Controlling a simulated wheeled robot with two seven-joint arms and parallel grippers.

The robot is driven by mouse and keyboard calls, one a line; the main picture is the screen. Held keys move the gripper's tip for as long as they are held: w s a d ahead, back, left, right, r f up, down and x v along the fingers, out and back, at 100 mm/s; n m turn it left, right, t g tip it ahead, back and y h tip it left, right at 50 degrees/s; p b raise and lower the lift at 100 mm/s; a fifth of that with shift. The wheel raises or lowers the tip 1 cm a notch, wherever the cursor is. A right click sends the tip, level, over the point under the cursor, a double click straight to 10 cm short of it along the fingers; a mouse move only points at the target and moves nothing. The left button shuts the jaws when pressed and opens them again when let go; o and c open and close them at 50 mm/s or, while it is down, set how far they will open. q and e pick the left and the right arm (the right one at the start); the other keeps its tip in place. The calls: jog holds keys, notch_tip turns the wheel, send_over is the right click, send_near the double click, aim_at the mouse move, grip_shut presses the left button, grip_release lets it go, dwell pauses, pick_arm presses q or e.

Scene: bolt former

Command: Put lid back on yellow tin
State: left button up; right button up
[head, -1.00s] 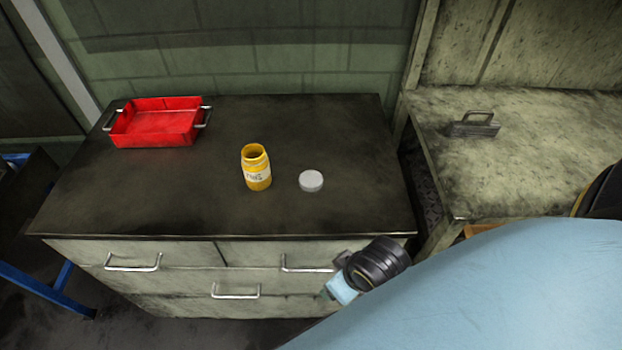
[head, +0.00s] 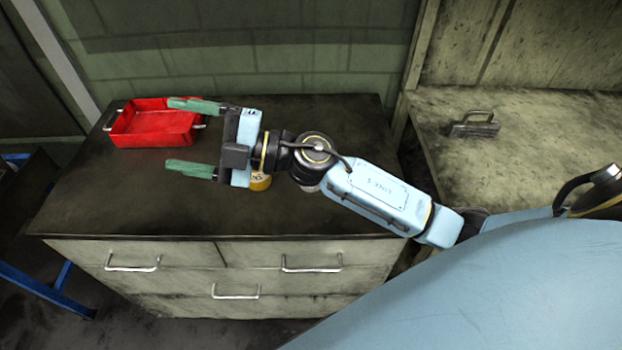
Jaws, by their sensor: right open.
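The yellow tin (head: 261,183) stands on the dark top of the drawer cabinet, mostly hidden behind my right gripper and wrist. Only its lower part shows. The lid, a light grey disc, is almost fully hidden under my right arm; a sliver of its edge may show (head: 311,188). My right gripper (head: 194,136) is open and empty, with its green fingers spread and pointing left. In the picture it lies over and to the left of the tin; I cannot tell its exact height above the cabinet. My left gripper is not in view.
A red tray (head: 152,138) with metal handles sits at the back left of the cabinet top (head: 110,195), close to the upper finger in the picture. A grey handled block (head: 474,127) lies on the bench at right. The cabinet's front left top is clear.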

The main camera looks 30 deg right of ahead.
jog(key=d+f+n+g+h, duration=0.5)
jog(key=f+n+g+h, duration=0.3)
jog(key=f+g, duration=0.25)
jog(key=w+d+m+h, duration=0.1)
jog(key=d+h, duration=0.3)
jog(key=d, duration=0.5)
jog(key=w+d+f+m+h, duration=0.1)
jog(key=d+m+h, duration=0.1)
jog(key=d+h, duration=0.3)
jog(key=d+g, duration=0.1)
jog(key=d, duration=0.3)
jog(key=shift+d+f, duration=0.3)
jog(key=shift+f, duration=0.1)
notch_tip(320, 180, down, 8)
jog(key=shift+f, duration=0.1)
